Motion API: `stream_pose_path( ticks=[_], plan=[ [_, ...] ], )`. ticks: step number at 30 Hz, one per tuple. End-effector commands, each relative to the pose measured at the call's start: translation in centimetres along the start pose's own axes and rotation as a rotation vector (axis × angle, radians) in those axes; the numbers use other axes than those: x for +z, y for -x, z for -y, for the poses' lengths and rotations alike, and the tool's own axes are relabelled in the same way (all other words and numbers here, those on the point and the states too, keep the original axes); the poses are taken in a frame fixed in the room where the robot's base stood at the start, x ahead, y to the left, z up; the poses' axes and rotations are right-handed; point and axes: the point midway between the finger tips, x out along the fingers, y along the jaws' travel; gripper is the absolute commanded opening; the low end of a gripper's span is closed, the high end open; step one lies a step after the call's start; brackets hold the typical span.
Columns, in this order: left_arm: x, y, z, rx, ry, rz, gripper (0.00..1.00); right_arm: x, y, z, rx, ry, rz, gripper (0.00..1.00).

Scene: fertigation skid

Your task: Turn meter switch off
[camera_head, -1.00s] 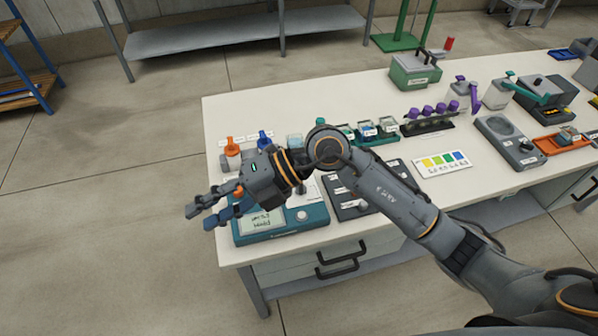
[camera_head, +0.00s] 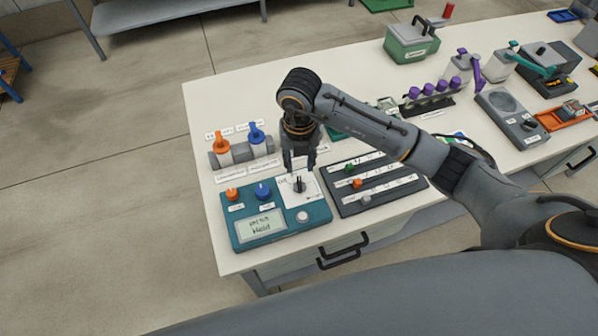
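The meter (camera_head: 283,241) is a teal box at the near left corner of the table. It has a display (camera_head: 261,226) whose lower line seems to read "Hold", an orange knob (camera_head: 232,194), a blue knob (camera_head: 263,191) and a pale round button (camera_head: 302,216). A dark switch (camera_head: 299,185) stands on a white plate at its upper right. My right gripper (camera_head: 300,170) points down just above the switch, its two fingers apart with nothing between them. Whether a finger touches the switch I cannot tell. My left gripper is out of view.
Right beside the meter is a dark panel (camera_head: 395,193) with green, orange and grey sliders. A green box (camera_head: 412,45) stands farther back. The table's left strip is bare.

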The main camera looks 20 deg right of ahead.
Motion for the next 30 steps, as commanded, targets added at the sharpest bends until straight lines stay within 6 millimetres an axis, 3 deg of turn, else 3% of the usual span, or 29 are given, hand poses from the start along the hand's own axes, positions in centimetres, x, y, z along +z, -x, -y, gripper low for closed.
stream_pose_path(
  ticks=[6,11,23,28,30],
  plan=[
    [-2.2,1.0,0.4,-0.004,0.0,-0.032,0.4,-0.1,-4.2,0.0,0.0,0.001,-0.004,0.34],
    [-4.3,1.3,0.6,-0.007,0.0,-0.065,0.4,-0.1,-6.0,-0.1,0.002,0.002,-0.002,0.34],
    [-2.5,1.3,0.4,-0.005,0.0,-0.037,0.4,-0.1,-6.8,-0.1,0.002,0.003,0.0,0.34],
    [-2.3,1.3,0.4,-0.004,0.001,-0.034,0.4,-0.1,-6.8,-0.1,0.002,0.003,0.0,0.0],
    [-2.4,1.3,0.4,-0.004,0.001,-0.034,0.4,0.0,-6.8,-0.1,0.002,0.003,0.0,0.0]
  ],
)
